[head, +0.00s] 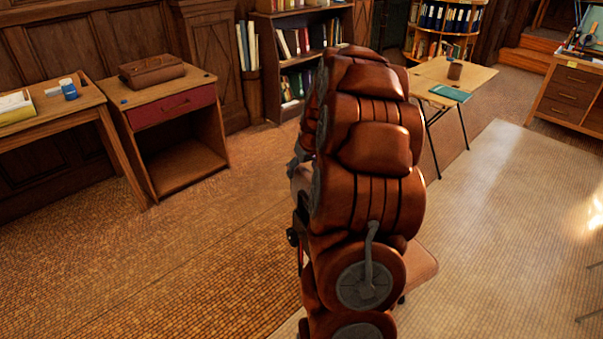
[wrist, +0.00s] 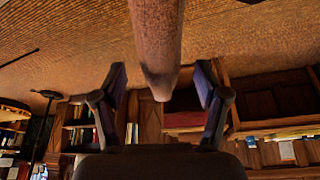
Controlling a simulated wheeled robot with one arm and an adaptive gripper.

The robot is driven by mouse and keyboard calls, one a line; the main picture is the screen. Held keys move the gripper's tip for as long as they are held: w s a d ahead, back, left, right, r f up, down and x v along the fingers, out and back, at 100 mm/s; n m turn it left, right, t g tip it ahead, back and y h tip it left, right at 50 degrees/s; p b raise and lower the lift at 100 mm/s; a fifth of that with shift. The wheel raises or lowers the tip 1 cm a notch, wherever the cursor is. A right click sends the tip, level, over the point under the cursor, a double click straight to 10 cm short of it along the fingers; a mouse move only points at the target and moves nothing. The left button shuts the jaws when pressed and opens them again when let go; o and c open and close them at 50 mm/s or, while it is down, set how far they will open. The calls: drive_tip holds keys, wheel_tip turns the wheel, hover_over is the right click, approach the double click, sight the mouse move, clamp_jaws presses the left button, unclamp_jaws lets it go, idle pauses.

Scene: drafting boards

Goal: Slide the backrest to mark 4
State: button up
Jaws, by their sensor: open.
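In the wrist view, my gripper (wrist: 161,82) is open, with one dark finger on each side of a brown, rounded, padded-looking piece (wrist: 157,40). That piece comes down from the top edge and ends between the fingers. It may be the backrest seen end-on; I cannot tell for sure. A gap shows on both sides of it, so neither finger appears to touch it. In the head view my arm hides the gripper and most of what stands behind it. A tan, seat-like edge (head: 424,268) shows to the right of my arm. No marks or mark 4 can be seen.
A cabinet with a red drawer (head: 173,106) and a brown bag (head: 151,71) stands at left, beside a wooden desk (head: 97,101). A bookcase (head: 263,95) stands behind. A light table (head: 487,77) is back right. Floor is clear on both sides.

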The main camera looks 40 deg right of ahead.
drive_tip(key=shift+x, duration=1.5)
drive_tip(key=shift+c, duration=0.4)
clamp_jaws()
